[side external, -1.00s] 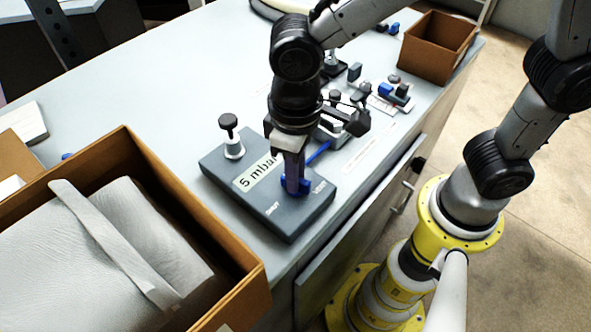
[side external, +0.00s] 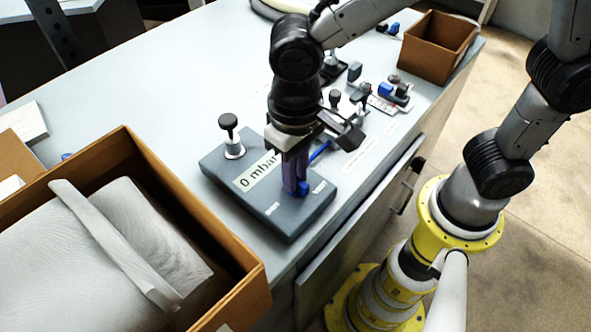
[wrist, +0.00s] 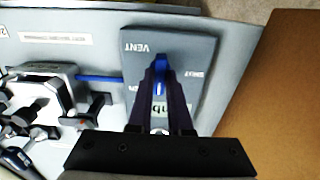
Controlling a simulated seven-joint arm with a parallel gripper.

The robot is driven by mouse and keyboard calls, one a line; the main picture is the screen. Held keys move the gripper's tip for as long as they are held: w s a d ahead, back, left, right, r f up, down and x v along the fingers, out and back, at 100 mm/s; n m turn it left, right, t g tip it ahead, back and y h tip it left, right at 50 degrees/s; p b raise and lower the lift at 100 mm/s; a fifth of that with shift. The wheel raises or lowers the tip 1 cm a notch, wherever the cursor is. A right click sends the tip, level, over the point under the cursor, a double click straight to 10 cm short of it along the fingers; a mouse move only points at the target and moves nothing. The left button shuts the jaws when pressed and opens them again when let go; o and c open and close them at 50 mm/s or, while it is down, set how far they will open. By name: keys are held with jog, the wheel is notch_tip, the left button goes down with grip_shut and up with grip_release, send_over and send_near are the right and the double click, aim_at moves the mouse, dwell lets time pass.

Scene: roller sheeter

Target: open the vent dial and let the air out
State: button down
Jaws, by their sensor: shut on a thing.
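The vent dial (side external: 303,188) is a small blue knob on a dark grey panel block (side external: 285,222). In the wrist view the blue dial (wrist: 160,64) sits between my fingertips, near the printed words VENT and SHUT. My gripper (side external: 296,186) points down and is shut on the dial; its fingers hide much of it. The pale display (side external: 256,173) on the block reads 0 mbar, with its right end partly behind my fingers. A blue tube (side external: 320,151) runs from the block to the equipment behind.
A black-topped knob on a white post (side external: 233,150) stands at the block's back left corner. An open cardboard box (side external: 255,280) with grey-white contents is close at left. Clamps and small fittings (side external: 395,92) and a brown box (side external: 428,62) lie farther back.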

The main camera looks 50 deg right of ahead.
jog(key=shift+r, duration=0.1)
jog(key=c, duration=0.8)
grip_release()
jog(key=shift+c, duration=0.2)
notch_tip(320, 180, up, 14)
